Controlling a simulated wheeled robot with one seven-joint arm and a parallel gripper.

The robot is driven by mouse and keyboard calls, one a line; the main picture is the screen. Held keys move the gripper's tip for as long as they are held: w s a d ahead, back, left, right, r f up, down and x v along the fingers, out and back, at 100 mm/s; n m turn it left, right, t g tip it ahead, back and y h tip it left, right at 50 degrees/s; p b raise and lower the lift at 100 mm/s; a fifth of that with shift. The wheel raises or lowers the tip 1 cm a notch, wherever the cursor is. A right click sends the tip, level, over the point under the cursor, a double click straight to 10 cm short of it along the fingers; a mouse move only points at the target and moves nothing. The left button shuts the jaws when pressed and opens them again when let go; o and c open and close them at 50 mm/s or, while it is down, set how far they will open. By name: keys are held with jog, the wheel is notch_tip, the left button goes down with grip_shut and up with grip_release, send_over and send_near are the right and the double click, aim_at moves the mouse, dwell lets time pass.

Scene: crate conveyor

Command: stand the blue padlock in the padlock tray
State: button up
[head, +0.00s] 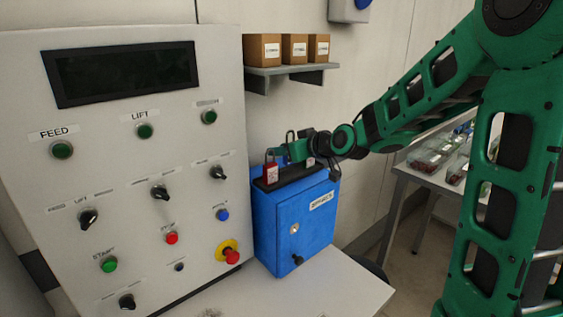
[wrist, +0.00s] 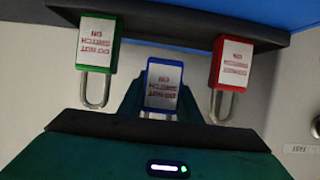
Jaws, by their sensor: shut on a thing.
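The padlock tray (head: 292,175) is a dark, shallow tray on top of the blue cabinet; its dark edge crosses the top of the wrist view (wrist: 165,30). A red padlock (head: 271,173) stands at its left end in the head view; it is at the right in the wrist view (wrist: 233,62). A green padlock (wrist: 99,55) stands at the other end. My gripper (wrist: 160,112) is shut on the blue padlock (wrist: 163,84), between the red and green ones. Whether the blue padlock touches the tray floor cannot be told. In the head view my gripper (head: 289,152) is over the tray.
The blue cabinet (head: 305,225) stands on a light table (head: 335,290), beside a large control panel (head: 120,170). A shelf with small cartons (head: 295,50) is on the wall above. Another table with goods (head: 430,175) is at the right.

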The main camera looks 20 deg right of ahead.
aim_at(282, 171)
jog(key=shift+f, duration=1.65)
jog(key=shift+f, duration=0.1)
jog(key=o, duration=1.1)
jog(key=shift+s, duration=0.1)
jog(key=v, duration=1.2)
jog(key=shift+a+r, duration=0.1)
jog(key=shift+r, duration=0.1)
